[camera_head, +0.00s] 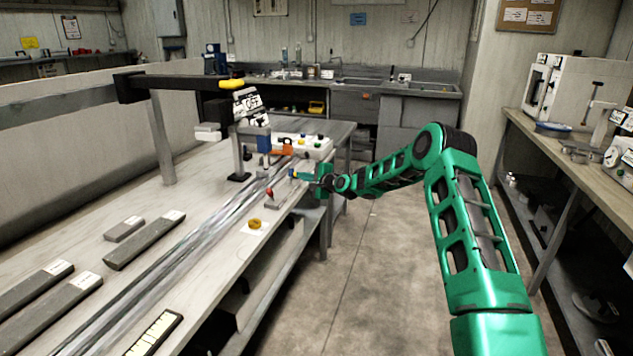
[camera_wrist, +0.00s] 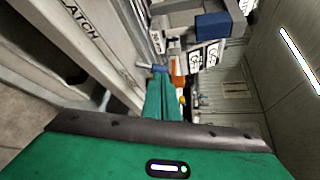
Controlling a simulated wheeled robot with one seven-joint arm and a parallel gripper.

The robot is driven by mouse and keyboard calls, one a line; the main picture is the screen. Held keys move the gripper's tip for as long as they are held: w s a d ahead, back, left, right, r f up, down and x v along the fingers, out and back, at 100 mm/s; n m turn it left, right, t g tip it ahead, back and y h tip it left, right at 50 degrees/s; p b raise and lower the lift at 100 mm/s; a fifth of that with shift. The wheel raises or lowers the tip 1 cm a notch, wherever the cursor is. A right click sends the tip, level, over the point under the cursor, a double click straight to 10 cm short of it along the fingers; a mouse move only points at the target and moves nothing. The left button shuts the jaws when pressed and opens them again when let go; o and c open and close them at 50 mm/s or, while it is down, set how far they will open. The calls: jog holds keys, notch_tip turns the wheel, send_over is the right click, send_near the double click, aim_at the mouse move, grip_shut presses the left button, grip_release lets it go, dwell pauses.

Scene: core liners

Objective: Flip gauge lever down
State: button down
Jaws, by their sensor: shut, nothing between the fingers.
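My gripper (camera_head: 302,176) is at the bench's right edge, with its green fingers together and nothing between them. In the wrist view the closed fingers (camera_wrist: 162,98) point towards an orange part (camera_wrist: 178,72) and a small blue part (camera_wrist: 160,68). The orange part also shows in the head view (camera_head: 283,148), below the black overhead arm's end. A small lever with a red knob (camera_head: 269,192) stands up from a grey base just left of my gripper, apart from it. I cannot tell which part is the gauge lever. My fingers hide what lies directly behind them.
A black horizontal arm (camera_head: 180,88) with a yellow end reaches over the bench (camera_head: 190,235). Clear liners run along the bench, with grey bars (camera_head: 145,240) to their left. A white box with coloured buttons (camera_head: 305,145) stands behind my gripper.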

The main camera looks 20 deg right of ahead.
jog(key=v, duration=0.9)
jog(key=shift+s+r, duration=0.25)
jog(key=shift+r, duration=0.25)
